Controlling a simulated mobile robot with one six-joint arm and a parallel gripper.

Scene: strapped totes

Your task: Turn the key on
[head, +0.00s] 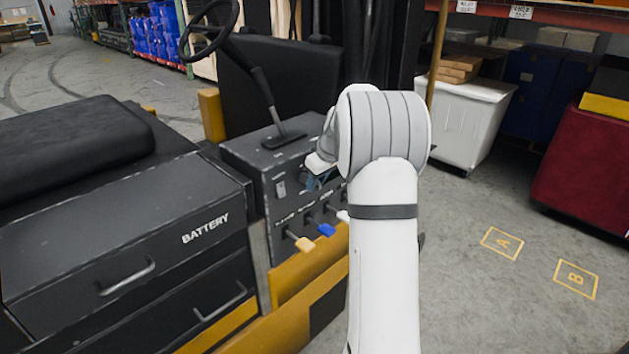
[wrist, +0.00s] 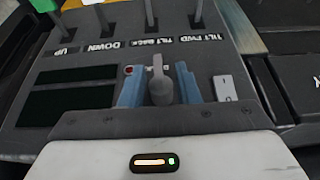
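The key (wrist: 160,88) is a grey grip on the dark control panel in the wrist view, and its narrow tip points away from the camera. A small red dot shows beside it. My gripper (wrist: 159,84) has its two blue fingers on either side of the key. The fingers look open, with a small gap on the left; I cannot tell if the right finger touches it. In the head view my gripper (head: 320,180) is at the face of the black control box (head: 262,165), and my arm hides the key there.
Levers labelled UP, DOWN, TILT BACK and TILT FWD stand near the key; yellow (head: 304,244) and blue (head: 325,230) lever knobs show in the head view. A white switch (wrist: 225,88) is to the key's right. The steering wheel (head: 208,30) is above the box.

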